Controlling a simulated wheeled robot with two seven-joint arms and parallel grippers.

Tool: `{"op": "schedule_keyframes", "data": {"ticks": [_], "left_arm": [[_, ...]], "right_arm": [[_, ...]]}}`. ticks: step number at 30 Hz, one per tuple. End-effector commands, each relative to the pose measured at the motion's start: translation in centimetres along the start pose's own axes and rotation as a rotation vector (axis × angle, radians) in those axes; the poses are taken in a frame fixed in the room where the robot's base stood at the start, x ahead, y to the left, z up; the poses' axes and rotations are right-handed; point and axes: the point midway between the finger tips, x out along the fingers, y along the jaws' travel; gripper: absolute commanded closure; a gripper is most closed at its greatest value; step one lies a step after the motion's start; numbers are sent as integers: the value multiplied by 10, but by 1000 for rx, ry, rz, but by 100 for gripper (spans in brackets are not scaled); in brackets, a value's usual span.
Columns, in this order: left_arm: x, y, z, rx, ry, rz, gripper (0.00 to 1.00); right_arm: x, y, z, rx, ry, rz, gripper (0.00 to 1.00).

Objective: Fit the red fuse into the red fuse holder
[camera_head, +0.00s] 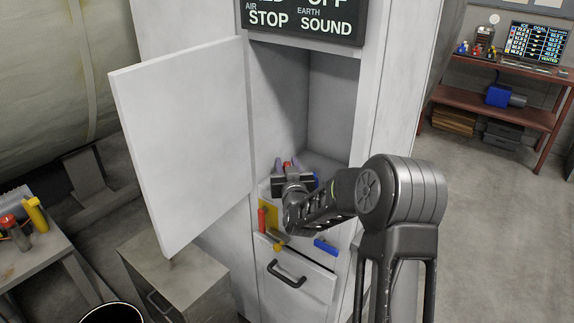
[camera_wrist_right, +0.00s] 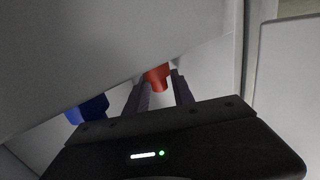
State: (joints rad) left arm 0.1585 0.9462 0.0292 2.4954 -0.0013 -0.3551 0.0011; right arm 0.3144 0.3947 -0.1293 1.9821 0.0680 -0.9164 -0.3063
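My right gripper (camera_head: 288,166) reaches into the open white cabinet, low in its recess. Its two fingers stand apart with a red piece (camera_head: 287,164) between them; in the wrist view this red piece (camera_wrist_right: 157,77) shows at the fingertips. A narrow gap seems to show beside the right-hand finger, and I see no firm hold. Whether this piece is the fuse or its holder I cannot tell. Another red piece (camera_head: 262,219) is on the cabinet front below the recess, beside a yellow one. My left gripper is not in view.
Blue pieces sit right of the gripper (camera_head: 316,179) and lower on the front (camera_head: 325,246). A yellow piece (camera_head: 278,245) is near the handled drawer (camera_head: 300,285). The white door (camera_head: 185,140) hangs open. A side table (camera_head: 30,265) stands at left.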

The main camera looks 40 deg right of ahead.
Motion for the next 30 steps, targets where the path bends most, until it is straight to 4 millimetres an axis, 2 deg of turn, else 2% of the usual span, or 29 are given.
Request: {"op": "schedule_keyframes", "data": {"ticks": [5, 16, 30], "left_arm": [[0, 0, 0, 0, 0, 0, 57], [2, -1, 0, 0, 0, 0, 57], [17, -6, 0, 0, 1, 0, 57]], "right_arm": [[0, 0, 0, 0, 0, 0, 57], [-7, 0, 1, 0, -1, 0, 57], [-73, 0, 1, 0, 0, -1, 57]]}}
